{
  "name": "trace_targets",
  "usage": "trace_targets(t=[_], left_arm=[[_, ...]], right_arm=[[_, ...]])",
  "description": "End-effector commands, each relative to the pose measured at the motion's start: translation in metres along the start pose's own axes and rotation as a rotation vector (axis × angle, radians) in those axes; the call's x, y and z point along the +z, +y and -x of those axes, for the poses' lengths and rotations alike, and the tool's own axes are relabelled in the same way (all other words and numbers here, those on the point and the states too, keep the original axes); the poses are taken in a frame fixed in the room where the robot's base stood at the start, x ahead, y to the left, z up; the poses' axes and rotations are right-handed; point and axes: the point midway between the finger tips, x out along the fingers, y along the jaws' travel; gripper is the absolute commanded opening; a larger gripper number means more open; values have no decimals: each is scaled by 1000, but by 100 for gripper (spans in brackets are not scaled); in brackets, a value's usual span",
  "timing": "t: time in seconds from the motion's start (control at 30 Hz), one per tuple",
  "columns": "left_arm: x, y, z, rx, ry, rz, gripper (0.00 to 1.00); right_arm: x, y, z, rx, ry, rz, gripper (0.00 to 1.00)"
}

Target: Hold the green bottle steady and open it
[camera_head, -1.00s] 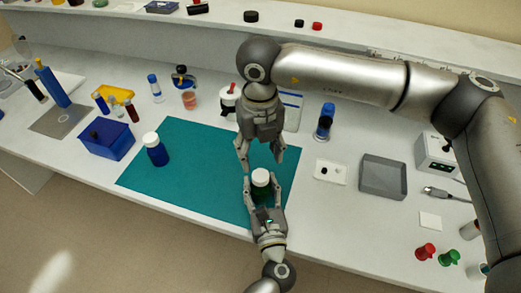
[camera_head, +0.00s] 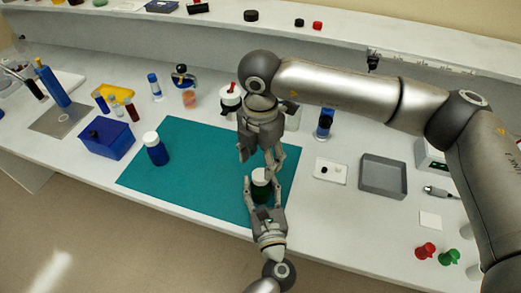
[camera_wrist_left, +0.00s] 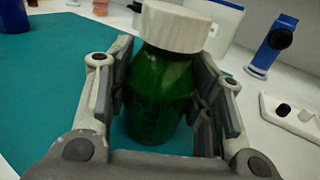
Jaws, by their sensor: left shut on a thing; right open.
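The green bottle (camera_head: 261,196) with a white cap (camera_head: 260,175) stands upright at the right part of the teal mat (camera_head: 205,180). My left gripper (camera_head: 261,186) comes from the front edge and is shut on the bottle's body, one finger on each side. In the left wrist view the green bottle (camera_wrist_left: 158,95) sits between the pads, its ribbed white cap (camera_wrist_left: 175,26) above them. My right gripper (camera_head: 260,162) is open, fingers pointing down, just above and behind the cap. Whether it touches the cap I cannot tell.
A blue bottle (camera_head: 156,150) with a white cap stands on the mat's left part. A blue box (camera_head: 106,140) is left of the mat. A white plate (camera_head: 331,172) and a grey tray (camera_head: 383,177) lie to the right. The mat's middle is clear.

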Motion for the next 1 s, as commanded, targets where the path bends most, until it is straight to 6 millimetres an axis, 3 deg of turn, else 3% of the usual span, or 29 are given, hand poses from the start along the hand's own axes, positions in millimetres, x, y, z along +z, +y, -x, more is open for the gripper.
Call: trace_targets(t=[0.3, 0.73, 1.0], left_arm=[[0, 0, 0, 0, 0, 0, 0], [0, 0, 0, 0, 0, 0, 0], [0, 0, 0, 0, 0, 0, 0]], right_arm=[[0, 0, -46, -1, 1, 1, 55], [0, 0, -57, 1, 0, 3, 55], [0, 0, -56, 1, 0, 2, 20]])
